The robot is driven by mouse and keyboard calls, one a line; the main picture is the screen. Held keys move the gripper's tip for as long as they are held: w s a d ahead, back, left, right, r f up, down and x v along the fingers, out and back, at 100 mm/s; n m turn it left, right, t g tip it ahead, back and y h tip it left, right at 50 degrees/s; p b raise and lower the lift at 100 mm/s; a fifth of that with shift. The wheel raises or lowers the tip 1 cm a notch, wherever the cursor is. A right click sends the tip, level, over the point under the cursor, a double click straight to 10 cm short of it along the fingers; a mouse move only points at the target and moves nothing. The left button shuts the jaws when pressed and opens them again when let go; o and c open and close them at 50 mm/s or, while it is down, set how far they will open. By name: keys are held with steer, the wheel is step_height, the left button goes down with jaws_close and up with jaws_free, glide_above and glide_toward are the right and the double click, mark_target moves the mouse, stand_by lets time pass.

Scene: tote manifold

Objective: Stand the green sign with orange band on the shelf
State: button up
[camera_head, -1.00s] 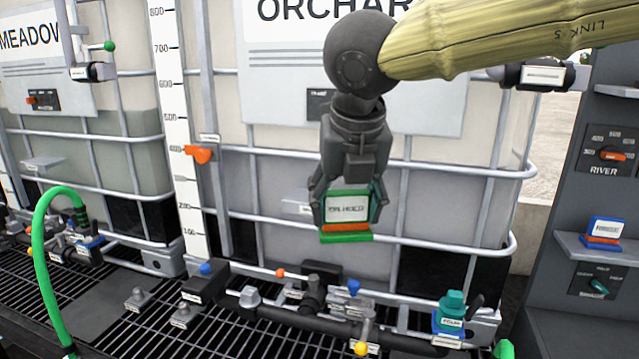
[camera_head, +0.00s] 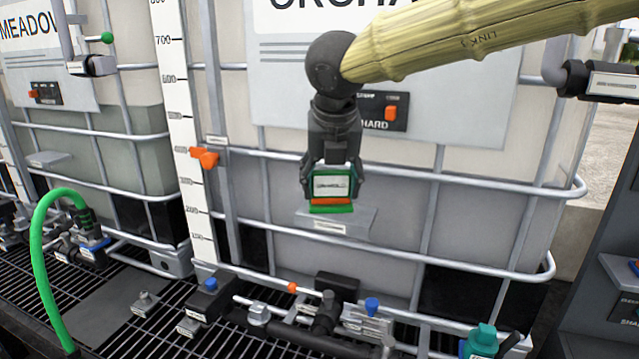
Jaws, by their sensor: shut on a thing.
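The green sign with orange band (camera_head: 332,187) has a white label on its face. My gripper (camera_head: 333,178) is shut on it from above, one finger at each side, and holds it upright with its green base down. A small grey shelf (camera_head: 360,219) with a white label sticks out from the front of the right tank. The sign's base appears just over this shelf and covers part of its top. I cannot tell whether the base touches it.
A similar shelf (camera_head: 48,158) is on the left tank, and a grey panel ledge (camera_head: 622,270) is at the right edge. An orange-knobbed switch box (camera_head: 385,112) is behind my arm. Tank cage bars (camera_head: 440,178) surround the shelf. Pipes and valves (camera_head: 325,318) lie below; a green hose (camera_head: 42,255) is left.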

mark_target(319, 190)
steer(key=w, duration=0.1)
steer(key=w+a, duration=0.2)
steer(key=shift+w+f+p, duration=0.3)
steer(key=shift+w+p, duration=0.05)
steer(key=shift+w, duration=0.05)
steer(key=shift+w+a+r, duration=0.1)
steer(key=shift+w, duration=0.1)
steer(key=shift+w+a+f+p, duration=0.1)
steer(key=shift+w+f+p, duration=0.1)
steer(key=shift+p, duration=0.15)
steer(key=shift+f+p, duration=0.4)
steer(key=shift+f, duration=1.25)
steer(key=shift+f, duration=0.1)
steer(key=o, duration=1)
steer(key=b+v, duration=0.2)
steer(key=v, duration=1)
steer(key=shift+w, duration=0.1)
